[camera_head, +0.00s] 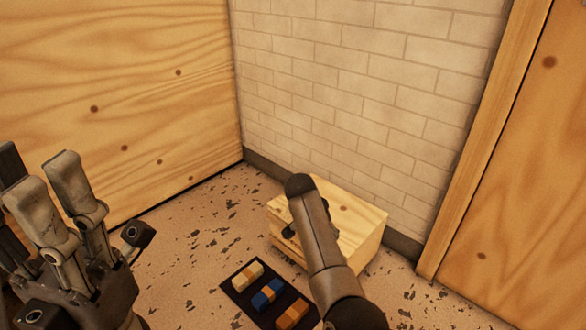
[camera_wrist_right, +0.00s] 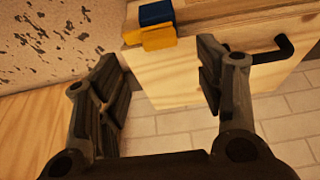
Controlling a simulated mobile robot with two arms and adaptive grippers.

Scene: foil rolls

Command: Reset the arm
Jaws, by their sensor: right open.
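My left gripper (camera_head: 40,185) is at the left edge of the head view, fingers upright and apart, with nothing seen between them. My right arm (camera_head: 322,245) crosses the middle of the head view in front of a wooden box (camera_head: 368,232). My right gripper (camera_wrist_right: 163,95) is open in the right wrist view, with no object between its fingers. Past its fingertips is the wooden box face (camera_wrist_right: 170,85) with a black handle (camera_wrist_right: 270,52). A blue and yellow block-like piece (camera_wrist_right: 155,25) sits at the box's edge.
A dark tray (camera_head: 238,287) on the speckled floor holds a cream and yellow piece (camera_head: 247,275), a blue and orange one (camera_head: 267,294) and an orange one (camera_head: 292,313). A brick wall (camera_head: 340,80) and wooden panels (camera_head: 110,90) close the corner.

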